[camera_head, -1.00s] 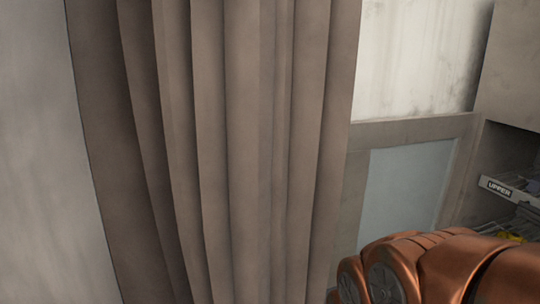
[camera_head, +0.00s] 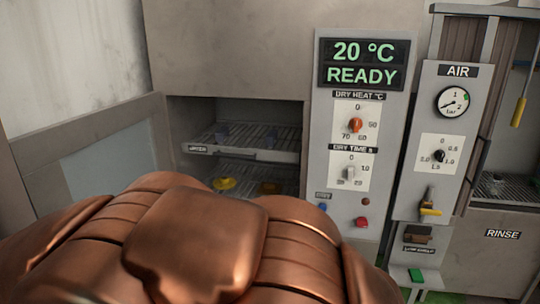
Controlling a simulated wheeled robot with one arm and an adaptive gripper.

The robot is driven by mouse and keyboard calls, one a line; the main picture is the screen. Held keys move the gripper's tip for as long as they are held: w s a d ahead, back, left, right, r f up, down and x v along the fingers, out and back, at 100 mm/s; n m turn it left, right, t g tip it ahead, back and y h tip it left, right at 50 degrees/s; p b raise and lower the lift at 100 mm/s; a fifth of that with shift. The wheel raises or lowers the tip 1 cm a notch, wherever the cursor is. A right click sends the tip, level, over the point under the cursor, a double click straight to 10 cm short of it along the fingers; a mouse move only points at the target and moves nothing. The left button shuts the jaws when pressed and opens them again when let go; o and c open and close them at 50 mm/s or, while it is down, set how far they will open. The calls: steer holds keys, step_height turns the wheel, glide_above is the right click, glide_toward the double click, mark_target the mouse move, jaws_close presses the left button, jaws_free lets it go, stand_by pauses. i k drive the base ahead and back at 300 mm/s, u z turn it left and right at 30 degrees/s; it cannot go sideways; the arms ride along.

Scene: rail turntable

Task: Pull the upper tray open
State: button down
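The upper tray (camera_head: 268,155) is a grey wire rack inside an open dryer cabinet left of the control panel. Its front edge carries a small label (camera_head: 198,149), which reads "UPPER" in the earlier view. Small dark blue-grey pieces lie on the tray. It looks to be inside the cabinet, but I cannot tell how far it is pulled out. My copper-coloured arm fills the lower left and middle foreground, covering the lower part of the cabinet. My gripper's fingers are not visible.
A lower rack with a yellow piece (camera_head: 222,183) sits beneath. The cabinet door (camera_head: 110,160) stands open at left. The control panel (camera_head: 357,120) shows 20 °C and READY. The AIR panel (camera_head: 452,130) and RINSE unit (camera_head: 502,245) are at right.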

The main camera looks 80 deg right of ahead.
mark_target(231, 151)
steer(key=i, duration=0.45)
steer(key=z, duration=3.8)
steer(key=i, duration=0.45)
steer(key=u, duration=1.95)
